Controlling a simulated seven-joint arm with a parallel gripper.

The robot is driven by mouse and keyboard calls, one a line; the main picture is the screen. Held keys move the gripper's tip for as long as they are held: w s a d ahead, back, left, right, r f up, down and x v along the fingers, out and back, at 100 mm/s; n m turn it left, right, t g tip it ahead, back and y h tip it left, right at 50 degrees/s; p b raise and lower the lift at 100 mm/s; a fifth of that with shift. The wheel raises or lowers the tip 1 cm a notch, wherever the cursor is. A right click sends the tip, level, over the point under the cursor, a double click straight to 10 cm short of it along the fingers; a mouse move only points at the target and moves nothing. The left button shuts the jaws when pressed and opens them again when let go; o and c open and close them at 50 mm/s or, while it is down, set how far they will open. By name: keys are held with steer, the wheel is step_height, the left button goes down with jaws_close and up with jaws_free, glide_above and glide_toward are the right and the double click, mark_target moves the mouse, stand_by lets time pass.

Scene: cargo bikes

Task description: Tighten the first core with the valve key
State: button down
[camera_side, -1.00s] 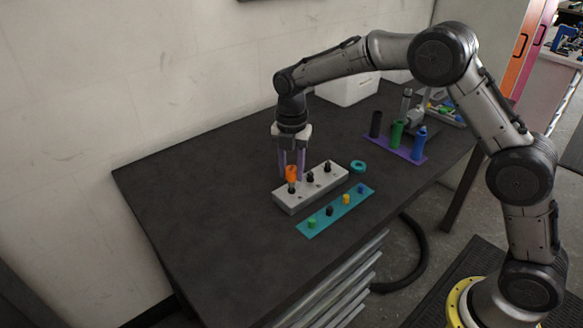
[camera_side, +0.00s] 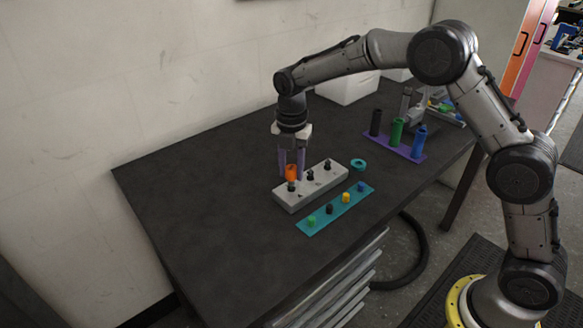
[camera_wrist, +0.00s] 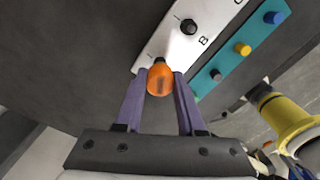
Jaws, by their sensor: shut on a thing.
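My gripper (camera_side: 291,172) has purple fingers and is shut on the orange valve key (camera_side: 291,173). The key also shows between the fingertips in the wrist view (camera_wrist: 160,79). The key stands over the first core (camera_side: 291,186), at the near-left end of the grey block (camera_side: 318,189); I cannot tell whether it is seated on it. The core is mostly hidden under the key. Two more black cores, the middle one (camera_side: 310,175) and the far one (camera_side: 327,165), stand in the block; one shows in the wrist view (camera_wrist: 188,27).
A teal strip (camera_side: 325,219) with green, black, yellow and blue caps lies beside the block. A teal ring (camera_side: 359,165) lies past the block's far end. A purple rack (camera_side: 391,148) holds black, green and blue cylinders. The table's left side is clear.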

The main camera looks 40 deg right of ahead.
steer(key=shift+s+f, duration=0.15)
steer(key=shift+f, duration=0.4)
stand_by(0.4)
steer(key=m, duration=0.5)
steer(key=shift+m, duration=0.3)
steer(key=m, duration=0.6)
steer(key=c, duration=0.6)
jaws_free()
steer(key=shift+o, duration=0.4)
steer(key=shift+r, duration=0.25)
